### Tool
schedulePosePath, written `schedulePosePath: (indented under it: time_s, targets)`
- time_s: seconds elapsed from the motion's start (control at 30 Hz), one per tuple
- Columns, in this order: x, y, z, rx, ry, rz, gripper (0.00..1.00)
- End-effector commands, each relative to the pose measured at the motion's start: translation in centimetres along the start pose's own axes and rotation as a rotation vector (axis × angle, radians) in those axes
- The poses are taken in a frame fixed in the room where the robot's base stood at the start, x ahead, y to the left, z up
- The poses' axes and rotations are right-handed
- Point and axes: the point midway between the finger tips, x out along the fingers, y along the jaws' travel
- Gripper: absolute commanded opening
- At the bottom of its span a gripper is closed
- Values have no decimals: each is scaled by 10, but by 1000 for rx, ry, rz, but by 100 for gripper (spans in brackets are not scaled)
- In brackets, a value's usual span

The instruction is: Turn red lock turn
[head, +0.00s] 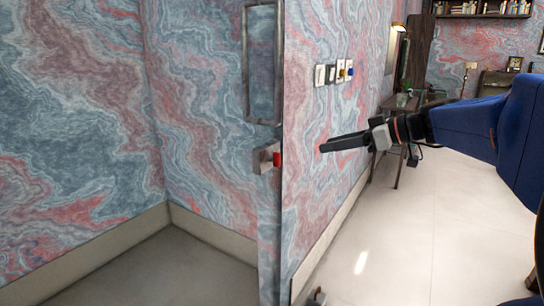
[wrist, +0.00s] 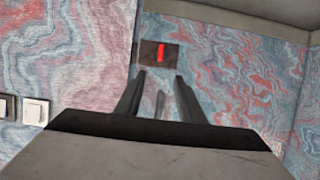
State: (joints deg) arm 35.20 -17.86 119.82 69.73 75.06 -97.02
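The red lock turn (head: 277,159) sits on a small metal lock plate (head: 262,158) near the edge of the glass-like door panel, below a long pull handle. In the wrist view the red turn (wrist: 161,52) is a short, nearly upright bar on a dark plate, just beyond my fingertips. My gripper (head: 322,148) points left toward it from the right, apart from it in the head view. In the wrist view my gripper (wrist: 160,75) has two separated fingers, with the red turn lined up between their tips. No held object shows. A thin grey shape between the fingers is unclear.
A metal pull handle (head: 249,62) stands above the lock. Several wall switches (head: 333,73) are to the right; a white one also shows in the wrist view (wrist: 35,112). A desk (head: 400,103) stands farther back. The pale floor (head: 410,225) at right is mostly clear.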

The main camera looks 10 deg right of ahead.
Motion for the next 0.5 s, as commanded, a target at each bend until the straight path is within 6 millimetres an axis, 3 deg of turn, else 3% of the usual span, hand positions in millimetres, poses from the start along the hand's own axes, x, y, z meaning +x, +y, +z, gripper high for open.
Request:
schedulePosePath:
  time_s: [0.5]
  targets:
    - [55, -2, 0, -1, -2, -5, 36]
